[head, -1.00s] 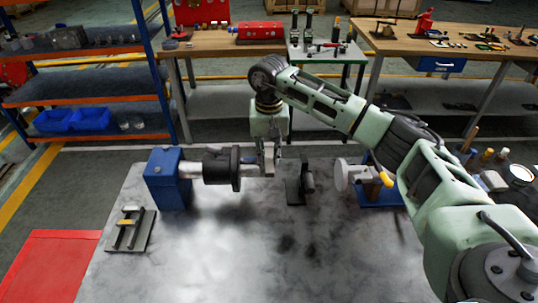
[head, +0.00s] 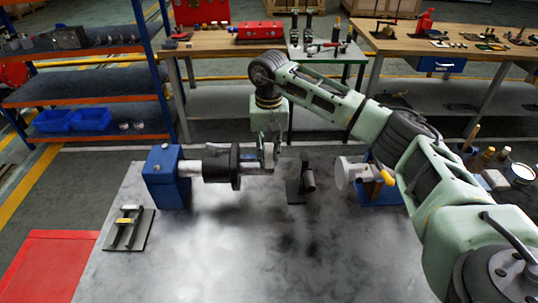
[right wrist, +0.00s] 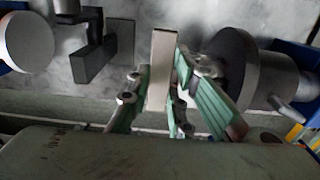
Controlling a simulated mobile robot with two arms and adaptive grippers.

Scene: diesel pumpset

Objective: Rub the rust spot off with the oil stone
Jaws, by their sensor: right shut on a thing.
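The oil stone appears to be the pale narrow block (right wrist: 162,66) in the right wrist view. My right gripper (right wrist: 165,82) is shut on it, with green-and-grey fingers on either side. In the head view the right gripper (head: 267,156) points down at the free end of a shaft assembly with a dark flanged cylinder (head: 221,166) held by a blue block (head: 166,178). The dark flange (right wrist: 233,66) is close beside the fingers in the wrist view. I cannot tell whether the stone touches it. I cannot make out a rust spot. My left gripper is not in view.
A dark upright stand (head: 297,188) is just right of the gripper, with a pale disc (head: 343,174) beyond it. A rack with small tools (head: 130,228) lies at the left edge of the grey table (head: 225,265). The table's front is clear.

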